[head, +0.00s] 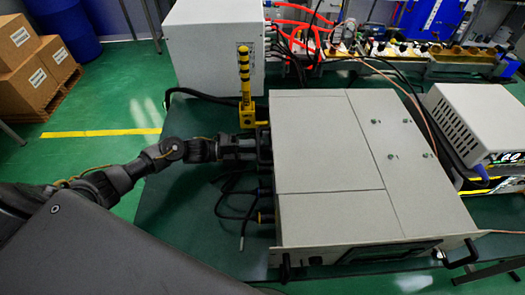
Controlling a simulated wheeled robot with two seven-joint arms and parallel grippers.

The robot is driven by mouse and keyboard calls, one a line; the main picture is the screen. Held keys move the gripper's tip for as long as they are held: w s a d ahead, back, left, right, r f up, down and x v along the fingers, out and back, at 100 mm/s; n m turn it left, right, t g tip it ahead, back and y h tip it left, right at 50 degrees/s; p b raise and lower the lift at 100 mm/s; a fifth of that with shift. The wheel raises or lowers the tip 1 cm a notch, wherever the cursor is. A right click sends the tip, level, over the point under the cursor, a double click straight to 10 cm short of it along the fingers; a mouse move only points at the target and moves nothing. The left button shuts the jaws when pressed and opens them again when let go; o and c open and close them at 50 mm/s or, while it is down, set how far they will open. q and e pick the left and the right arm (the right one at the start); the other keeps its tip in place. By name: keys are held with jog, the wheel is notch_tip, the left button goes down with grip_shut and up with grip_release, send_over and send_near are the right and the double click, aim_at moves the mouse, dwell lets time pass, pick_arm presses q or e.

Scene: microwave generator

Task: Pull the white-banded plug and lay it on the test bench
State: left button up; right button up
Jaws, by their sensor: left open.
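The microwave generator is a pale grey box (330,150) lying on the green test bench (165,215). Cables and dark plugs sit along its left side. One plug (264,217) near the front shows a yellowish band, and another (263,192) stands just behind it. I cannot make out a white band on any plug; it may be hidden behind my gripper. My left gripper (262,148) is open at the left side of the generator, around or close beside the plug row. Its fingertips are partly hidden against the box. My right gripper is not in view.
A yellow-black post (245,80) stands close behind my left gripper. A white cabinet (210,50) stands behind, and a white instrument (475,120) at right. Loose black cables (235,212) hang beside the generator. The bench left of the cables is clear.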

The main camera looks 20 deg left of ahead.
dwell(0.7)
pick_arm(q)
jog(key=shift+b, duration=0.45)
dwell(0.5)
grip_shut()
dwell(0.4)
jog(key=shift+b+v, duration=0.35)
jog(key=shift+v, duration=2.55)
